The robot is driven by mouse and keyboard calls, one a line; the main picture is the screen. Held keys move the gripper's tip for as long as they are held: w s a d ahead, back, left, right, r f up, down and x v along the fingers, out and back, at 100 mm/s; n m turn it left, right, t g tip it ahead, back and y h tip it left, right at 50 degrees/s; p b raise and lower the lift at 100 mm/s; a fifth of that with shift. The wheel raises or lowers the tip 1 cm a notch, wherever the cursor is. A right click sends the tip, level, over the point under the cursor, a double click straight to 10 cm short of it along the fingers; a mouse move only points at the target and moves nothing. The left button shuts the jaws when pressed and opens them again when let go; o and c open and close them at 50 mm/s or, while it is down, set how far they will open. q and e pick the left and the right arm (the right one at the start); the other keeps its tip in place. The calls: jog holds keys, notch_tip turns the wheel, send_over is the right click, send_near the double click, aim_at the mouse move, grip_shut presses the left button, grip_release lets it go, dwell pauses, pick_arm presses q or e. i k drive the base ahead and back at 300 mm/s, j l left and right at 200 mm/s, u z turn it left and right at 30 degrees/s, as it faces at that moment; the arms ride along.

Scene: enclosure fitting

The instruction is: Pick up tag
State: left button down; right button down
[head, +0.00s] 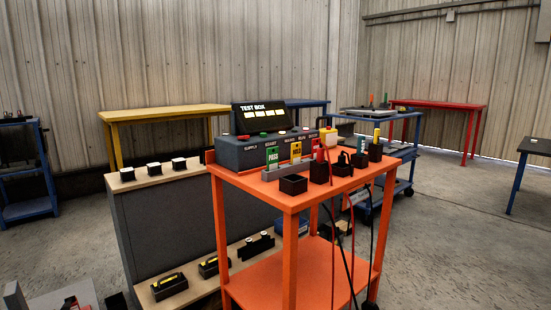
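A green tag marked PASS (273,156) stands upright in a grey holder (287,171) on the orange cart. An orange tag (296,151) stands beside it to the right, in the same row. A red tag-like piece (316,146) shows further right, partly hidden by a red-handled item in front. The lettering on the orange and red pieces is too small to read. Neither of my grippers is in view.
The orange cart (250,184) also carries a grey test box (262,150), an empty-looking black bin (293,185) and several black holders with tools. Cables hang at its right side. A grey shelf unit (170,225) stands left. Open floor (455,230) lies right.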

aim_at(315, 142)
jog(key=i+l, duration=0.5)
jog(key=i, duration=0.15)
jog(key=i+l+u, duration=0.15)
jog(key=i+u, duration=0.2)
jog(key=i+l+u, duration=0.5)
jog(key=u, duration=0.15)
jog(key=i+u, duration=0.1)
jog(key=u, duration=0.25)
